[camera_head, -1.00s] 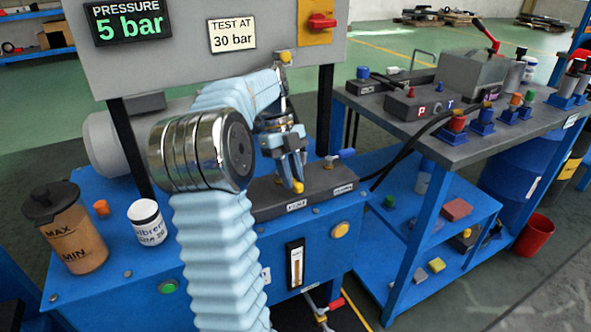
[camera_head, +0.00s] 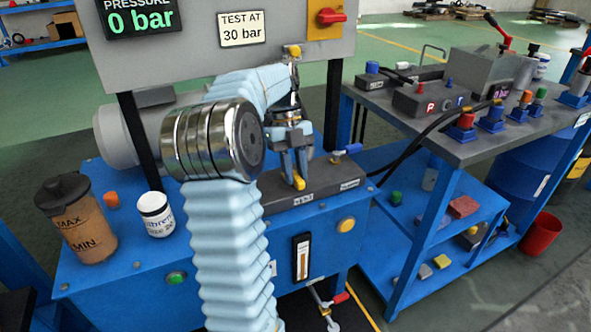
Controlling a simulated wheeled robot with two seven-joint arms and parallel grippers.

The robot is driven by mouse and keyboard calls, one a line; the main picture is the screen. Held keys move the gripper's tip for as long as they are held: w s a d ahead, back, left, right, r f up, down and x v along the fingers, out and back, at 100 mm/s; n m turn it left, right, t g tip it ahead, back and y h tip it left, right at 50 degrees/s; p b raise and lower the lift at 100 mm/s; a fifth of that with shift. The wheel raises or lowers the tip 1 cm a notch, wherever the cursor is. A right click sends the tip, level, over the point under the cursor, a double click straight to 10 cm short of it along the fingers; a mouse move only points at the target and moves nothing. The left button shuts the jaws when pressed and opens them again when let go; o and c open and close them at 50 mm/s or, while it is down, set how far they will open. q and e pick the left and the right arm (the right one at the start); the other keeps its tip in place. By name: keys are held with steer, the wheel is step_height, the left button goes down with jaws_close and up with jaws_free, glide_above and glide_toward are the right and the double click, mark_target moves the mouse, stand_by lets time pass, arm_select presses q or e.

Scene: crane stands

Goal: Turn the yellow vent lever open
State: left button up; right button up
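The small yellow lever (camera_head: 299,182) is on the dark valve block, on top of the blue power unit. My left gripper (camera_head: 295,172) points down over the block, its two blue-grey fingers just above and beside the lever. The fingers hide part of the lever, and I cannot tell whether they touch or clasp it. A narrow gap shows between the fingers. The pressure display (camera_head: 140,20) reads 0 bar. My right gripper is out of view.
A blue-handled valve (camera_head: 347,151) is right of the lever. An oil jug (camera_head: 75,215) and a white jar (camera_head: 155,214) stand at left. The grey panel (camera_head: 190,62) rises behind. A test bench (camera_head: 470,150) with hoses stands at right.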

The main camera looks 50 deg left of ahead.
arm_select(q)
steer(key=o, duration=0.3)
steer(key=shift+o, duration=0.2)
